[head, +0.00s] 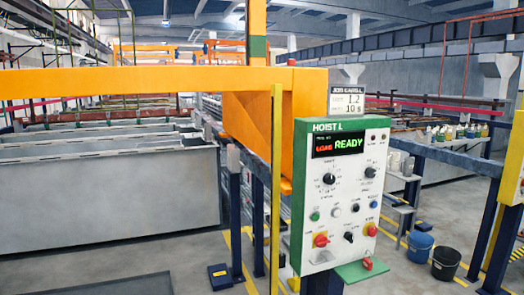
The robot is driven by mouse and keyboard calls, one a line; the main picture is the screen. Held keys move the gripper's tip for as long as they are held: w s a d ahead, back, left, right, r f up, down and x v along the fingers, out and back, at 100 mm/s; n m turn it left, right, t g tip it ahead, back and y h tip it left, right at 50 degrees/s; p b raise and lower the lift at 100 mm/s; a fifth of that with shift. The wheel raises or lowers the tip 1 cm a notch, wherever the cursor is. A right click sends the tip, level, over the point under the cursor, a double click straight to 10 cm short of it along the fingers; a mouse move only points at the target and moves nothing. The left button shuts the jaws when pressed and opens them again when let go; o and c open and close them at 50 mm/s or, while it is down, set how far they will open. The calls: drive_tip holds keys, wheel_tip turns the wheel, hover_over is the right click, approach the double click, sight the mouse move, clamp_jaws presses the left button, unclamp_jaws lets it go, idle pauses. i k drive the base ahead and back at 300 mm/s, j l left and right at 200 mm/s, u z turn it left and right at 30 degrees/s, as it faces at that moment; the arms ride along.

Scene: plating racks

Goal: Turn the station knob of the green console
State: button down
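The green console (300,165) stands right of centre in the head view, with a white front panel and the heading HOIST L. Its dark display (338,144) shows READY in green beside smaller red text. A large black knob (330,179) with a dial scale sits below the display. A smaller black knob (370,172) is to its right, and another black knob (349,237) is low on the panel. The labels are too small to read surely, so I cannot tell which is the station knob. My gripper is not in view.
A yellow post (276,190) stands close left. Two buckets (420,246) (446,262) stand right. Grey tanks (110,200) fill the left.

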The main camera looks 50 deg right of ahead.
sight(329, 178)
drive_tip(key=z, duration=1.7)
